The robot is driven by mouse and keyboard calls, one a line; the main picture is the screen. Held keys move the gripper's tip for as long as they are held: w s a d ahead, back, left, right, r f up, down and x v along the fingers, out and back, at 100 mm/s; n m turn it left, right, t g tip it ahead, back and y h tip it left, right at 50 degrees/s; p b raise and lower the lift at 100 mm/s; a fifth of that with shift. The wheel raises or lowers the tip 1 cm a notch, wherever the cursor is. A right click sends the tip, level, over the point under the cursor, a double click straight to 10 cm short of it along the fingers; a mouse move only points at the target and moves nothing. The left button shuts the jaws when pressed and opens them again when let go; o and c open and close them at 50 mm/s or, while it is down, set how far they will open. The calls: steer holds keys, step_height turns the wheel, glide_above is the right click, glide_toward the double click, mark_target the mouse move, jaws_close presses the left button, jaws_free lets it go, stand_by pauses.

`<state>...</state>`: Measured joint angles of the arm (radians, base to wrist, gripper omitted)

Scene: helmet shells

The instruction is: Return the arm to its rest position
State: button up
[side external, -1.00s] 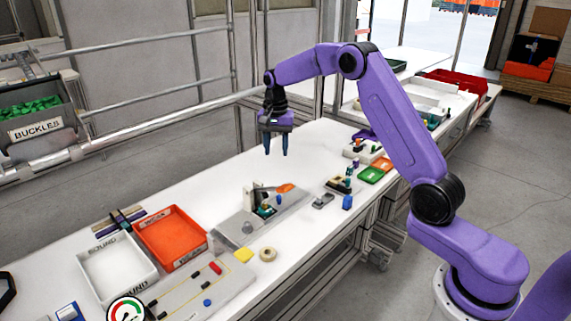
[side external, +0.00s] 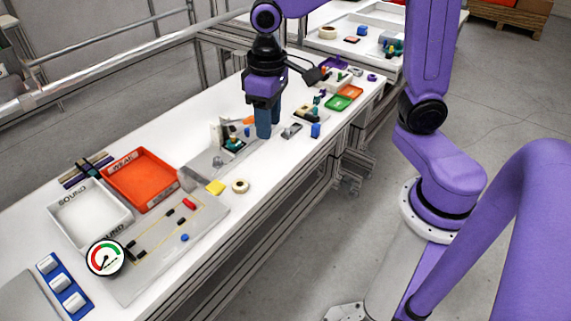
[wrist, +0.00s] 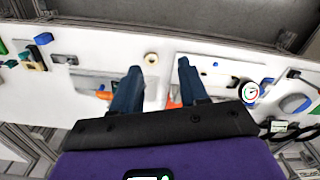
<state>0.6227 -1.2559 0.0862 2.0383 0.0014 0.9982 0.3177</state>
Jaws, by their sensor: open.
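My purple arm reaches over the white bench in the side external view. My gripper (side external: 264,136) points down with its two blue fingers above or in front of the middle of the bench; its exact height is hard to judge. In the wrist view my gripper (wrist: 160,66) shows its fingers spread, with nothing between them. The grey fixture plate (side external: 205,170) with small parts is just left of the fingers in the side view, partly hidden by them.
A red tray (side external: 177,193) and a white tray (side external: 126,222) stand on the left of the bench. A tape roll (side external: 240,186), yellow pad (side external: 215,187), and dial gauge (side external: 105,257) are nearer.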

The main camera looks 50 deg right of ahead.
steer(key=s+d+f+n, duration=0.1)
steer(key=s+n, duration=0.3)
steer(key=s, duration=0.5)
steer(key=s+d+f+n, duration=0.1)
steer(key=s+d+n, duration=0.2)
steer(key=s, duration=0.6)
steer(key=shift+s+d+n, duration=0.25)
steer(key=shift+s+n, duration=0.05)
steer(key=shift+n, duration=0.7)
